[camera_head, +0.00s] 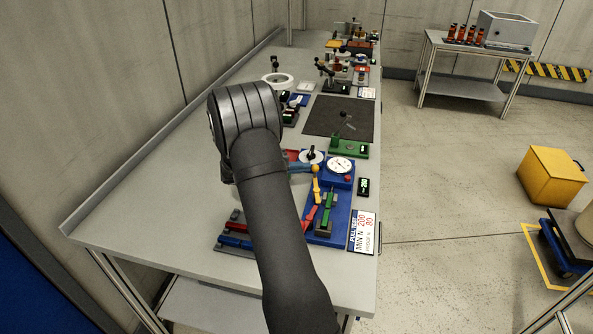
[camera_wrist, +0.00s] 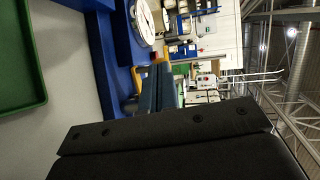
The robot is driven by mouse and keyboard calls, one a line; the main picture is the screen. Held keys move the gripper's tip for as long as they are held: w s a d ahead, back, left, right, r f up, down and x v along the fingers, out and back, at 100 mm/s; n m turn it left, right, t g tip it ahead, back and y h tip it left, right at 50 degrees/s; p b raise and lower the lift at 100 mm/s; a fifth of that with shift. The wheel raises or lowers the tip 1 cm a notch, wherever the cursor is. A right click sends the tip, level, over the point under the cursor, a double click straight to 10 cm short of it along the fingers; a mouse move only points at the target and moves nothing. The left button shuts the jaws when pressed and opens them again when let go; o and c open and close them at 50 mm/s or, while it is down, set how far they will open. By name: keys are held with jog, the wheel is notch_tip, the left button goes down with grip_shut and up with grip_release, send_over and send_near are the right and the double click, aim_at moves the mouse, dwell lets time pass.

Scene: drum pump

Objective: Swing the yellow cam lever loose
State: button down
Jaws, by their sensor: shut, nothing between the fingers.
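The yellow cam lever (camera_head: 316,188) stands on a blue fixture (camera_head: 341,220), with an orange-yellow ball (camera_head: 315,168) at its upper end. A round white gauge (camera_head: 340,164) is on the same fixture, and it also shows in the wrist view (camera_wrist: 144,22). My gripper's blue-grey fingers (camera_wrist: 160,88) are shut and empty. In the head view my gripper (camera_head: 303,167) reaches right from behind my wrist, close to the ball. I cannot tell whether it touches. In the wrist view a bit of yellow shows beside the fingers, and my dark gripper body hides the lower part.
A green handle (camera_head: 327,208) and a red bar (camera_head: 310,216) lie close to the lever. A green fixture (camera_head: 348,149) and a dark mat (camera_head: 338,118) are beyond. The grey bench (camera_head: 145,215) is clear on the left. My arm hides part of the bench.

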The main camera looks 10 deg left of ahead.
jog(key=shift+w+d, duration=0.25)
jog(key=shift+w, duration=0.05)
jog(key=shift+a, duration=0.1)
jog(key=s+a+r, duration=0.1)
jog(key=a, duration=0.5)
jog(key=s+a+r, duration=0.1)
jog(key=a, duration=0.6)
jog(key=shift+s+a+r, duration=0.25)
jog(key=shift+s+r, duration=0.05)
jog(key=shift+s, duration=0.05)
jog(key=shift+d, duration=0.1)
jog(key=d+f, duration=0.2)
jog(key=d, duration=1)
jog(key=shift+w+f, duration=0.2)
jog(key=shift+f, duration=0.15)
